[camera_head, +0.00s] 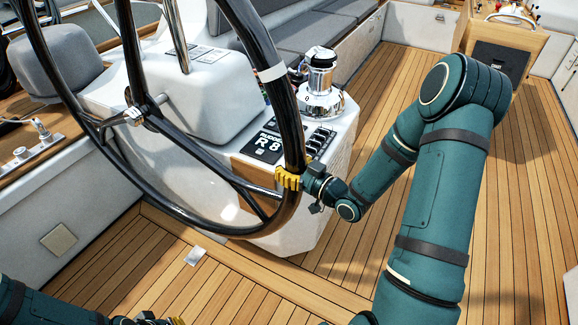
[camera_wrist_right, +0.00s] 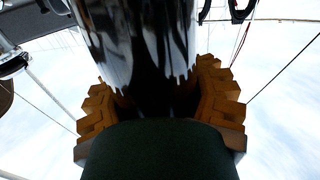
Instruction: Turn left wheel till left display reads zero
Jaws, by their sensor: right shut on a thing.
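The black steering wheel (camera_head: 130,70) stands large at the left of the head view, with dark spokes and a white band (camera_head: 271,73) on its upper right rim. A black display (camera_head: 265,146) on the white pedestal behind it reads "RUDDER R 8". My right gripper (camera_head: 288,179) has its yellow fingers shut on the wheel's lower right rim. In the right wrist view the black rim (camera_wrist_right: 140,50) runs between the yellow fingers of the right gripper (camera_wrist_right: 160,100). My left gripper (camera_head: 160,320) shows only in part at the bottom edge; its jaw state is unclear.
A chrome winch (camera_head: 321,85) and a row of black switches (camera_head: 320,142) sit on the pedestal (camera_head: 215,110) just beyond the right gripper. Grey benches (camera_head: 310,40) lie behind. The teak deck (camera_head: 380,90) is clear. A second dark display (camera_head: 497,60) stands far right.

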